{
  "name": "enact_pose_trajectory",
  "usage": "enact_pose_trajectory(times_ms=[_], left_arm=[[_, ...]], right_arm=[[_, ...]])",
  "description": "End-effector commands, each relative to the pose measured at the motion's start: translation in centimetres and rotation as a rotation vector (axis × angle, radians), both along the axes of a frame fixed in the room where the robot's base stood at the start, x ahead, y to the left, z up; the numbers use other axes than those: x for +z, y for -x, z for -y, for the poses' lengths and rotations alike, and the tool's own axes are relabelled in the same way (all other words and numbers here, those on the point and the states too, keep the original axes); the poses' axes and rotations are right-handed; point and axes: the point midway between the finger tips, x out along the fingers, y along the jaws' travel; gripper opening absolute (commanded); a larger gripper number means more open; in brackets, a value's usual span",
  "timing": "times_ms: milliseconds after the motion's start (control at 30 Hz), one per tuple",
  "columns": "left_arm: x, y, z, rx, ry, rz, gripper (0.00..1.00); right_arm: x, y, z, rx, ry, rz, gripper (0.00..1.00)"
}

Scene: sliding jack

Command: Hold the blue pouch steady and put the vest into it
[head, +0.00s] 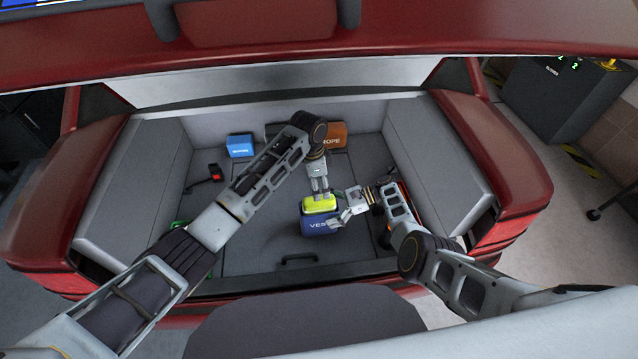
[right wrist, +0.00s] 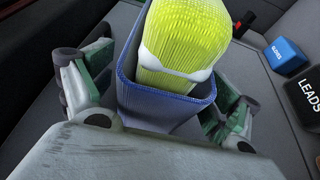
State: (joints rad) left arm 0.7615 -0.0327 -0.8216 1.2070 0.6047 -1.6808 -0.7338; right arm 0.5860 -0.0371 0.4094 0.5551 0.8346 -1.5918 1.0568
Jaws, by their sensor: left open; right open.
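The blue pouch (head: 315,225), with partly hidden lettering, stands on the trunk floor right of centre. The yellow-green vest (head: 320,204) is a rolled bundle at the pouch's mouth. In the right wrist view, the vest (right wrist: 180,42) has its lower end inside the open pouch (right wrist: 160,105) and its upper part sticking out above the rim. My left gripper (head: 319,193) is open, pointing down just above the vest. My right gripper (head: 344,209) is open at the pouch's right side. In the right wrist view, its fingers (right wrist: 160,98) flank the pouch; contact is unclear.
A small blue box (head: 240,145) and an orange box marked ROPE (head: 333,134) stand at the back. A black box marked LEADS shows in the right wrist view (right wrist: 305,95). A black handle (head: 299,258) lies at the front. The floor left of the pouch is mostly clear.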

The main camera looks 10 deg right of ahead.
Motion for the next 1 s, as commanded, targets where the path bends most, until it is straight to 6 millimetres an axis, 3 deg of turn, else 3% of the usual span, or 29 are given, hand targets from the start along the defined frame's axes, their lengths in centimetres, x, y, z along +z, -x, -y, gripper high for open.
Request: enact_pose_trajectory(times_ms=[467, 1000], left_arm=[[0.0, 0.0, 0.0, 0.0, 0.0, 0.0, 0.67], [0.0, 0.0, 0.0, 0.0, 0.0, 0.0, 0.67]], right_arm=[[0.6, -0.1, 1.4, -0.002, 0.0, 0.001, 0.89], [3.5, -0.4, 8.4, -0.001, 0.001, 0.002, 0.89]])
